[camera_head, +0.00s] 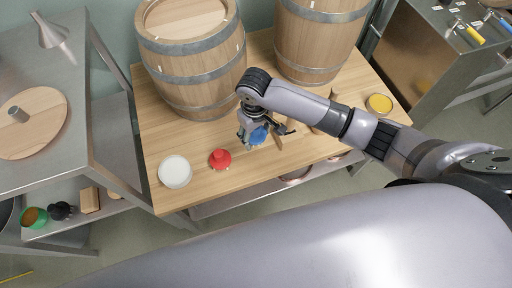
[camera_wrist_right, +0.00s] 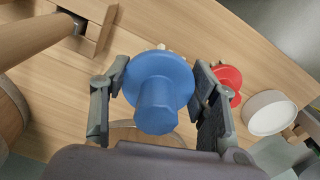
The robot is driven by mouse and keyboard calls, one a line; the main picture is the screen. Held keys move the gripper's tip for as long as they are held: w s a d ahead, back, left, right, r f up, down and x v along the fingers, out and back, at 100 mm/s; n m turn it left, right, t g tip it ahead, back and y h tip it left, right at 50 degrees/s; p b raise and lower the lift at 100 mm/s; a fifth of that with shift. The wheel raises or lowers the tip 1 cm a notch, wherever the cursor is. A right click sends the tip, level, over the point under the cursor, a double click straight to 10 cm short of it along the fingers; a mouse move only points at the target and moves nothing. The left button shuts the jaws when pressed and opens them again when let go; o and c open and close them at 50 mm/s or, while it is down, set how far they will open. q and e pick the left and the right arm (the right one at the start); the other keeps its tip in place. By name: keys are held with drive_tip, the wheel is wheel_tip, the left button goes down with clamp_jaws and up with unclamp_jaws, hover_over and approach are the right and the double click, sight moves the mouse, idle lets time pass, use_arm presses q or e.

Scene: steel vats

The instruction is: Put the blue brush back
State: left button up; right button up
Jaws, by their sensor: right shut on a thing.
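The blue brush (camera_head: 259,136) is between the fingers of my right gripper (camera_head: 251,131), over the wooden table top (camera_head: 210,190). In the right wrist view the brush's blue round body and knob (camera_wrist_right: 157,100) fill the space between the two fingers, and pale bristles peek out at its far edge. My right gripper is shut on it. Whether the bristles touch the table I cannot tell. A red brush (camera_head: 220,159) of similar shape sits on the table to the left; it also shows in the right wrist view (camera_wrist_right: 229,82). My left gripper is not in view.
A white round tub (camera_head: 174,171) stands left of the red brush. Two wooden barrels (camera_head: 192,60) (camera_head: 318,40) stand at the back of the table. A wooden piece (camera_head: 291,132) lies close right of my gripper. A yellow-topped dish (camera_head: 379,104) is at the right end.

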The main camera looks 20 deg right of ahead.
sight(255, 135)
wheel_tip(255, 135, down, 9)
drive_tip(key=shift+b, duration=0.4)
drive_tip(key=shift+f, duration=0.1)
drive_tip(key=o, duration=1)
drive_tip(key=shift+o, duration=0.2)
drive_tip(key=r+p, duration=0.1)
drive_tip(key=r, duration=1.1)
drive_tip(key=shift+a+r, duration=0.1)
drive_tip(key=shift+a, duration=0.1)
